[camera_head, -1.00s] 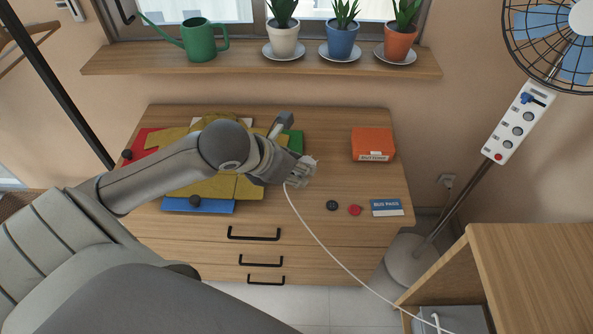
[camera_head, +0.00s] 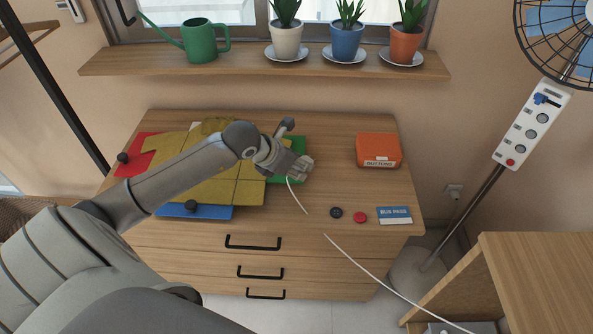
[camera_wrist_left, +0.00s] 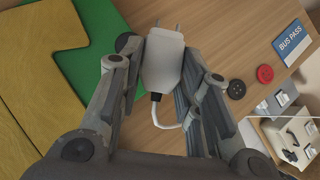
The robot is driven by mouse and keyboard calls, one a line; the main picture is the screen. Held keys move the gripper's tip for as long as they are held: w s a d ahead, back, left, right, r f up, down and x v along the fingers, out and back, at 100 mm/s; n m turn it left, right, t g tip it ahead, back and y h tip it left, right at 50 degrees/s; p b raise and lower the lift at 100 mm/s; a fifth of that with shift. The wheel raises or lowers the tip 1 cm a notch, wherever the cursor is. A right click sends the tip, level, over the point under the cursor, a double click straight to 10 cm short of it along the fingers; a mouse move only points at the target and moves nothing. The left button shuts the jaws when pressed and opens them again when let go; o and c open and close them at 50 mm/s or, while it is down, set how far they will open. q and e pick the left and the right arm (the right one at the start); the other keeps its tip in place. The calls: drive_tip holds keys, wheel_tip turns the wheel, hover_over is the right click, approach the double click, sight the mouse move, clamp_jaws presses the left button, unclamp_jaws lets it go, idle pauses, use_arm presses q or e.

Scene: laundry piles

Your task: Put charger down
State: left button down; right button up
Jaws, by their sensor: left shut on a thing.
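The white charger (camera_wrist_left: 162,62) shows in the left wrist view, between the fingers of my left gripper (camera_wrist_left: 160,85), which is shut on it. Its two prongs point away from the wrist and its cable bends back below it. In the head view my left gripper (camera_head: 302,168) is over the dresser top (camera_head: 335,145), by the right edge of the green cloth. The charger's body is mostly hidden there. Its white cable (camera_head: 375,275) runs down toward the lower right, with a break in the visible line near the dresser's front edge. My right gripper is not in view.
Folded yellow, red, green and blue pieces (camera_head: 205,190) lie on the left of the dresser. An orange buttons box (camera_head: 378,150), a dark button (camera_head: 336,212), a red button (camera_head: 360,217) and a bus pass (camera_head: 394,215) lie right. Free wood lies between. A wooden cabinet (camera_head: 540,270) stands lower right.

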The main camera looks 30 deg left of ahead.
use_arm(q)
drive_tip(key=shift+f, duration=0.35)
drive_tip(key=shift+f+b, duration=0.6)
drive_tip(key=shift+b, duration=0.05)
drive_tip(key=c, duration=1)
unclamp_jaws()
drive_tip(key=shift+c, duration=0.2)
drive_tip(key=shift+r, duration=0.1)
